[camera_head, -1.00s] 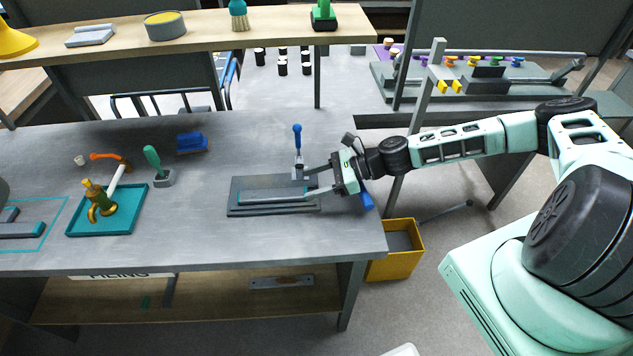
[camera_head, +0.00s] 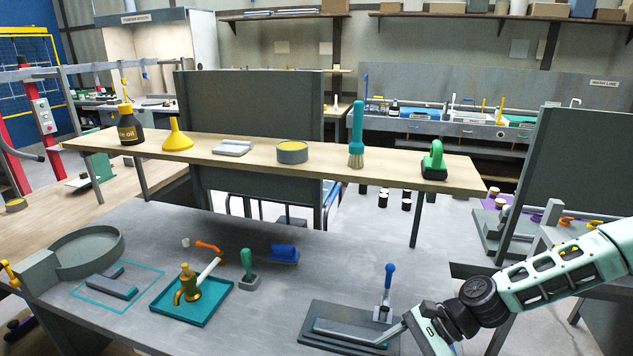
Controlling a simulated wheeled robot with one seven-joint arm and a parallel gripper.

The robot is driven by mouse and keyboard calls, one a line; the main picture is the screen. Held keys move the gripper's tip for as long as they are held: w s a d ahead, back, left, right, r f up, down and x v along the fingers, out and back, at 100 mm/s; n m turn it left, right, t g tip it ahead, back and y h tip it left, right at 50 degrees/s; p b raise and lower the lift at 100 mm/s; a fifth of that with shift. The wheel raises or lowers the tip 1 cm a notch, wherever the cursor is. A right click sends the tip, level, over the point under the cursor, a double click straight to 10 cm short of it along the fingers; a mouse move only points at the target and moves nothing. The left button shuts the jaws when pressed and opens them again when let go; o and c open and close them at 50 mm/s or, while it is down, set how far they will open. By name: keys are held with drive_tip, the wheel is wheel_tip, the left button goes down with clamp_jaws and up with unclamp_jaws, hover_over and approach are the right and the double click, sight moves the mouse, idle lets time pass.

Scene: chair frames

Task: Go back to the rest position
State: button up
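My gripper (camera_head: 392,327) is at the lower right of the head view, at the right end of a dark grey fixture plate (camera_head: 312,345) on the bench. Its fingers reach left over the plate and look spread apart, with nothing clearly held between them. A clamp with a blue upright handle (camera_head: 389,276) stands at the back of the plate, close to the fingers. The arm comes in from the right edge, low over the bench's right side. The lower part of my gripper is cut off by the frame.
A green-handled tool (camera_head: 248,265) and a blue brush (camera_head: 284,253) are nearby. A raised wooden shelf (camera_head: 330,166) runs behind, carrying a funnel, tin and brushes. A grey panel stands at right.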

drive_tip(key=s+a+r+n+t+h+b, duration=0.1)
drive_tip(key=s+r+n+h, duration=0.8)
drive_tip(key=s+r+n, duration=1.1)
drive_tip(key=shift+a+r+n+h+b, duration=0.25)
drive_tip(key=shift+a+n+h+b, duration=0.2)
drive_tip(key=shift+b, duration=0.75)
